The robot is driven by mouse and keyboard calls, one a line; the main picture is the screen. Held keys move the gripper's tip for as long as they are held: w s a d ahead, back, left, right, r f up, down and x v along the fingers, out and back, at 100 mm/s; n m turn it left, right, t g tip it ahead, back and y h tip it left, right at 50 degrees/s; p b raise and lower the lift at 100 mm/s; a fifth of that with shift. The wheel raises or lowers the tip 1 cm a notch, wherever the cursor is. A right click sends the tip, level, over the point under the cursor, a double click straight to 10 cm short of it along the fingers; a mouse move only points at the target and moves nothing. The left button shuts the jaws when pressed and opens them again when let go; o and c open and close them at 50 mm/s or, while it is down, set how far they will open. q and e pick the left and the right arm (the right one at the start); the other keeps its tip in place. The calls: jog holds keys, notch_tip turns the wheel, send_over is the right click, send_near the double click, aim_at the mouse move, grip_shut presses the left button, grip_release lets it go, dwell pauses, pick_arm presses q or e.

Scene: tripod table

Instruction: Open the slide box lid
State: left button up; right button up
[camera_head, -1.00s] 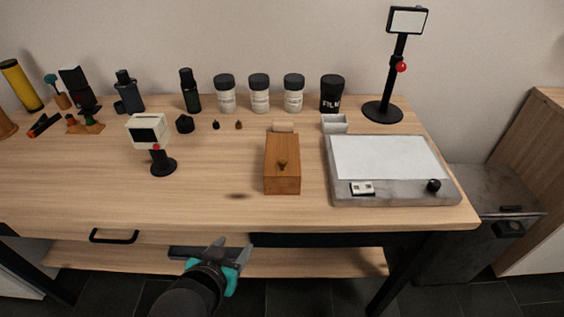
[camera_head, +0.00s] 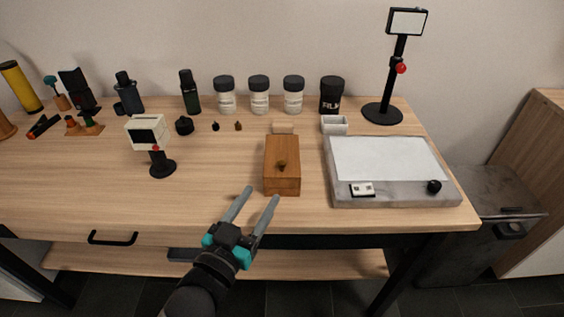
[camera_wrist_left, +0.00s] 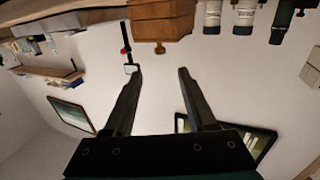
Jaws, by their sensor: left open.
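The slide box (camera_head: 282,176) is a long wooden box on the table, with its lid on top and a small brass knob (camera_head: 282,164) near the front end. In the left wrist view the box (camera_wrist_left: 160,22) shows at the top, with the knob (camera_wrist_left: 160,48) just at its edge. My left gripper (camera_head: 262,193) is open and empty, its two fingers pointing toward the box from the front left. The fingertips are at the table's front edge, apart from the box. My right gripper is out of view.
A light pad (camera_head: 392,197) stands right of the box. A small viewer on a stand (camera_head: 162,167) is to the left. Several jars (camera_head: 259,98) line the back, and a white tray (camera_head: 334,124) sits behind the pad.

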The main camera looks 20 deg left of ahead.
aim_at(280, 165)
pick_arm(q)
jog(key=w, duration=0.3)
jog(key=w+b, duration=0.1)
jog(key=w, duration=0.3)
jog(key=w+d, duration=0.1)
jog(key=w, duration=0.2)
jog(key=shift+w+d+b, duration=0.1)
jog(key=shift+w+b, duration=0.05)
jog(key=shift+b, duration=0.2)
jog(key=shift+w+d, duration=0.1)
jog(key=shift+w, duration=0.75)
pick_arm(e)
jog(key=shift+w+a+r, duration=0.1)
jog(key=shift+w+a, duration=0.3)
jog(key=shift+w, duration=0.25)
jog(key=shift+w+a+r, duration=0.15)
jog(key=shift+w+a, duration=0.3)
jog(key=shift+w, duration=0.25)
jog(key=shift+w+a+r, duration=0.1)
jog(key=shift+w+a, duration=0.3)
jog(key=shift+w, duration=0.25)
pick_arm(q)
grip_shut()
